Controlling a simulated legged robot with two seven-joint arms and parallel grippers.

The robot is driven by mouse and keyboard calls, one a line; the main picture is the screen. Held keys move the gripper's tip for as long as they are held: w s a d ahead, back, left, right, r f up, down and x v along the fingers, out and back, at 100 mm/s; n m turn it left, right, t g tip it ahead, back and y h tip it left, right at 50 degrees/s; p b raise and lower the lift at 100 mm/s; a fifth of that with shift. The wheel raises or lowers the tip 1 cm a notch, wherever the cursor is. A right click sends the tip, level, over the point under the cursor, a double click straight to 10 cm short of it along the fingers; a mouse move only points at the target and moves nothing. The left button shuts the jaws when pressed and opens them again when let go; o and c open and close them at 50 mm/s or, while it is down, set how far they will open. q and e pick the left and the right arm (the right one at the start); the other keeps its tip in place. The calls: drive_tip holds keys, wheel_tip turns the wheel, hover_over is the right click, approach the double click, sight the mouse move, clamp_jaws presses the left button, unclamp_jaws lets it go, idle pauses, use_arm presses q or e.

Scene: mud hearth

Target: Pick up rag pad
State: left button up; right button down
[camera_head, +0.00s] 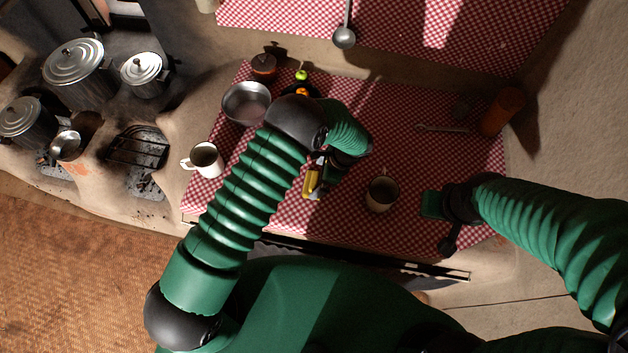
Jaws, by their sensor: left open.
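I cannot make out a rag pad for certain. My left arm reaches in from the left across the table, and its wrist bends down over the checked cloth. My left gripper (313,180) shows only in part below the wrist, with a yellow part and dark pieces beside it. It is open, and I see nothing held in it. The cloth right under the wrist is hidden by the arm. My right gripper (434,205) is at the right side of the table, seen at a steep angle. Its jaws cannot be read.
The red-checked tablecloth (400,105) holds a white mug (204,160), a metal bowl (247,103), another mug (381,194) between my grippers, and a brown cylinder (502,111) at right. A stove with lidded pots (74,62) stands left.

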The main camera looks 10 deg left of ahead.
sight(316, 180)
use_arm(q)
drive_tip(key=x, duration=0.2)
drive_tip(key=shift+s+a+f+p, duration=0.15)
drive_tip(key=shift+s+f+p, duration=0.15)
drive_tip(key=shift+p, duration=0.1)
drive_tip(key=shift+w+a+f, duration=0.15)
drive_tip(key=shift+f, duration=0.3)
drive_tip(key=shift+a, duration=0.1)
drive_tip(key=c, duration=0.7)
drive_tip(key=shift+r, duration=0.1)
drive_tip(key=c, duration=0.4)
